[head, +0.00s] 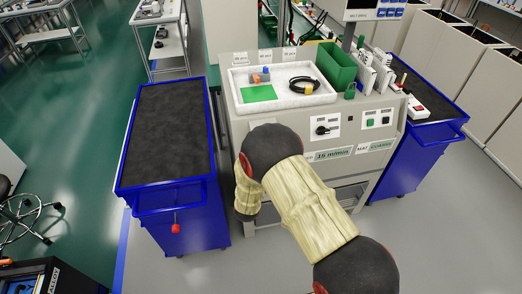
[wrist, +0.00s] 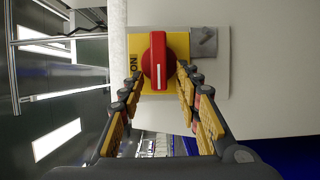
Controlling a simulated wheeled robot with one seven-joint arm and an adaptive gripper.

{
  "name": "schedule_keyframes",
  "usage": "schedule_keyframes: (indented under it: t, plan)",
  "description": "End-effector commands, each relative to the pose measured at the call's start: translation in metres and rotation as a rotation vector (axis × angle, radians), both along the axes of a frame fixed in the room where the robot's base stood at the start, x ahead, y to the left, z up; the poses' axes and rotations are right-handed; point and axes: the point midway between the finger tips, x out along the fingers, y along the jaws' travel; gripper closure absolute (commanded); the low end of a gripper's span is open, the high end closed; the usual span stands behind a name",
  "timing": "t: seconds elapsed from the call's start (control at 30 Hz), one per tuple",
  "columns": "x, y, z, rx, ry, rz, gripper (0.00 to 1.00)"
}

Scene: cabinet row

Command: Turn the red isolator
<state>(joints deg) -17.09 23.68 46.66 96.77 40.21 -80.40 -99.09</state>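The red isolator (wrist: 157,62) is a red rotary knob on a yellow plate (wrist: 178,44), marked "ON" at the left of the plate in the wrist view. The knob's white line runs up and down in that picture. My gripper (wrist: 158,76) is open, with one finger on each side of the knob's lower part. I cannot tell whether the fingertips touch it. In the head view my own arm covers the front left of the cabinet, and neither the isolator nor my fingers can be seen there.
A grey latch-like part (wrist: 204,42) sits right beside the yellow plate. In the head view, the grey cabinet (head: 240,122) carries a white tray (head: 320,97) and a black rotary switch (head: 322,130). Blue carts stand left (head: 160,198) and right (head: 405,165) of it.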

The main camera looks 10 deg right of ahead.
Motion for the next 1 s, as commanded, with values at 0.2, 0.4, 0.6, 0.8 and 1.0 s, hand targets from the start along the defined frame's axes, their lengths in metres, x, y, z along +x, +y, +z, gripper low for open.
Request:
schedule_keyframes:
  t: [0.2, 0.4, 0.6, 0.8, 1.0]
  plan:
    - [-0.005, 0.003, 0.0, 0.0, 0.0, 0.0, 0.67]
    - [-0.035, 0.016, -0.001, -0.001, 0.002, 0.004, 0.67]
    - [-0.073, 0.032, -0.001, -0.001, 0.001, 0.005, 0.67]
    - [-0.1, 0.043, -0.001, 0.0, 0.001, 0.003, 0.67]
    - [-0.11, 0.046, -0.001, 0.0, 0.0, 0.001, 0.67]
